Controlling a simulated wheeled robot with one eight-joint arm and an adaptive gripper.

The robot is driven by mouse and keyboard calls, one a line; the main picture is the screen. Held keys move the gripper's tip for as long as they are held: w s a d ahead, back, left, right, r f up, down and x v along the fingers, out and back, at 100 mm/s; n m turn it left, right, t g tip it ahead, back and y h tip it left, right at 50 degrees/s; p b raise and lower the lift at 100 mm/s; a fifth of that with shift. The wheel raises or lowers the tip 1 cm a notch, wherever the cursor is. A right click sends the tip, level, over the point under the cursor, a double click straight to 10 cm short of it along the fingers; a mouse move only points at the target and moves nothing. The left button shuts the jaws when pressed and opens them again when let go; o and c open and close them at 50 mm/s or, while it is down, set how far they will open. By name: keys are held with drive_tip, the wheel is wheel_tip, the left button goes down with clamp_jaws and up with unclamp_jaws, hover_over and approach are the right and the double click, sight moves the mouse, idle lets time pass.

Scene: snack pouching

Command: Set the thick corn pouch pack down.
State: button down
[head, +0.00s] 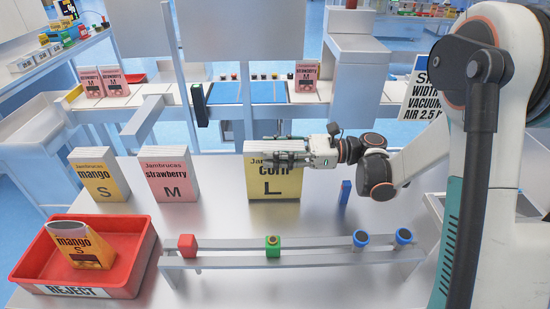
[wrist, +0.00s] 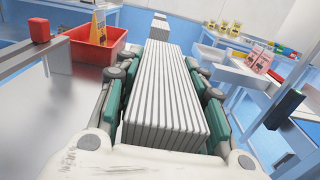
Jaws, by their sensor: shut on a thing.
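The corn pouch pack (head: 275,184) is a thick yellow and white pack marked "corn" and "L". It is upright at the back middle of the grey table in the head view. My gripper (head: 272,158) reaches in from the right and is shut on its upper part. In the wrist view the pack (wrist: 168,95) shows as several white layers between the two green-padded fingers (wrist: 165,105). I cannot tell whether its lower edge touches the table.
Upright mango (head: 100,182) and strawberry (head: 169,182) packs stand to the left. A red reject tray (head: 128,277) holds a tilted mango pouch (head: 78,247). A low rail (head: 315,263) with red, green and blue pieces runs along the front. A blue block (head: 345,192) stands right of the corn pack.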

drive_tip(key=shift+f, duration=0.35)
drive_tip(key=shift+f, duration=0.15)
drive_tip(key=c, duration=1)
unclamp_jaws()
drive_tip(key=shift+c, duration=0.2)
drive_tip(key=d+p, duration=0.2)
drive_tip(key=d, duration=0.5)
drive_tip(key=shift+s+d, duration=0.2)
drive_tip(key=shift+d, duration=0.1)
